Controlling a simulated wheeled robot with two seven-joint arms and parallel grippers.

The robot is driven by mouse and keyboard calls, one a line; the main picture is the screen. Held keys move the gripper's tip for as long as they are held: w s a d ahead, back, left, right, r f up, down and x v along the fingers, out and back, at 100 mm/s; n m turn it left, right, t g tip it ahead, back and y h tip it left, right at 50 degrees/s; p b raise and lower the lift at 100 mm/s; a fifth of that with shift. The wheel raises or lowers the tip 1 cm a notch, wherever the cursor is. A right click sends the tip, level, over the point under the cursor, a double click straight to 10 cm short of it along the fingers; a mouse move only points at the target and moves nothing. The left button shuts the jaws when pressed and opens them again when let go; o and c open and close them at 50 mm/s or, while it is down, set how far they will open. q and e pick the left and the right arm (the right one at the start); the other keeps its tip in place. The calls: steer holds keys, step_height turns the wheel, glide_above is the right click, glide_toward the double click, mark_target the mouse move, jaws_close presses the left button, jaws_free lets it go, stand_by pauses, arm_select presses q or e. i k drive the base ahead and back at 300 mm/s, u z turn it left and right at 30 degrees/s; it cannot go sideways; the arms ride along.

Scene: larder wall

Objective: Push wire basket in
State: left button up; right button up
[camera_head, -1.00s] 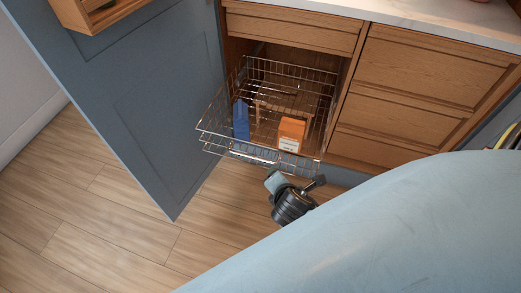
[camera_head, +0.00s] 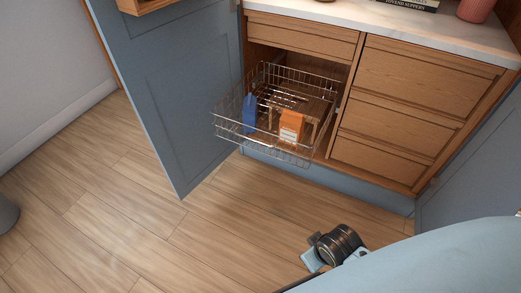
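The wire basket (camera_head: 231,130) is pulled out of the open cabinet, its front jutting past the cabinet face over the floor. A blue package (camera_head: 249,112) and an orange and white box (camera_head: 291,126) stand in it. My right gripper (camera_head: 313,249) is low in the picture, over the floor, clearly apart from the basket front. It is small and turned, so its finger opening cannot be made out. No object shows in it. My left gripper is not in view.
A blue cabinet door (camera_head: 180,100) stands open left of the basket. A wooden drawer front (camera_head: 302,35) is above it, and more drawers (camera_head: 430,75) are to the right. The marble counter (camera_head: 400,22) runs above. The floor (camera_head: 150,230) in front is clear.

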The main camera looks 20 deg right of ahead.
mark_target(276, 144)
steer(key=i, duration=0.85)
steer(key=z, duration=0.9)
steer(key=i, duration=0.3)
steer(key=u, duration=0.25)
steer(key=k, duration=1.1)
steer(key=z, duration=0.95)
steer(key=i, duration=0.55)
